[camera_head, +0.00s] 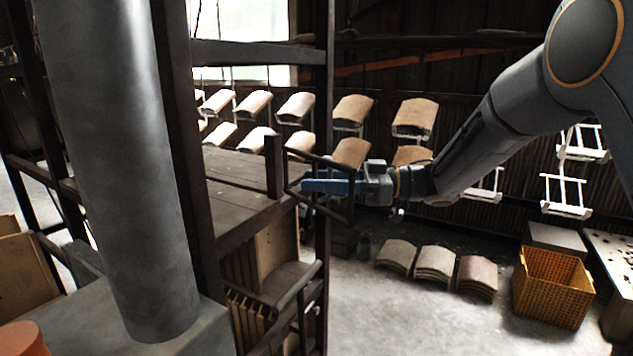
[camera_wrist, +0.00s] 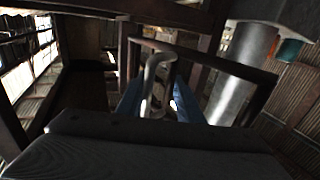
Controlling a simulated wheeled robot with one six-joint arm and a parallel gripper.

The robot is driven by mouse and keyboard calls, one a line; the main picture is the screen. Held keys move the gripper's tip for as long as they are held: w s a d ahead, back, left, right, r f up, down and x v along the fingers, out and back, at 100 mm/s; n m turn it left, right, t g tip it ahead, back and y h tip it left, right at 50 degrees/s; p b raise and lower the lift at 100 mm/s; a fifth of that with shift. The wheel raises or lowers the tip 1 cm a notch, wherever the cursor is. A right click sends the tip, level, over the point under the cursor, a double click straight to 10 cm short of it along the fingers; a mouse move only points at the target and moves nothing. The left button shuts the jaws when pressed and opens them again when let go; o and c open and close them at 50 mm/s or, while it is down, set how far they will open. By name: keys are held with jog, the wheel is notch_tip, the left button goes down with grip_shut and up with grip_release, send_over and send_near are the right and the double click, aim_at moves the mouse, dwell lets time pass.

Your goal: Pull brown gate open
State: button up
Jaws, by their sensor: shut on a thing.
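The brown gate (camera_head: 318,158) is a dark brown bar frame at the edge of the wooden platform, beside an upright post. In the wrist view the gate (camera_wrist: 215,62) stands as a frame across the middle, with a paler upright handle bar (camera_wrist: 152,82) on it. My gripper (camera_head: 308,186) has blue fingers and reaches in from the right at the gate. In the wrist view my gripper (camera_wrist: 155,100) has its blue fingers on both sides of the handle bar, shut on it. The exact contact at the fingertips is partly hidden.
The wooden platform (camera_head: 235,190) lies left of the gate. Hangers with curved tiles (camera_head: 353,110) hang behind, and empty white hangers (camera_head: 565,195) hang at right. Tile stacks (camera_head: 435,263) and an orange crate (camera_head: 552,287) stand on the floor. Open floor (camera_head: 400,325) lies in front.

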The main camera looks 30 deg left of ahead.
jog(key=b+v, duration=0.1)
jog(key=v, duration=0.6)
jog(key=shift+w+d+b, duration=0.15)
jog(key=shift+w+b, duration=0.05)
jog(key=shift+b, duration=0.2)
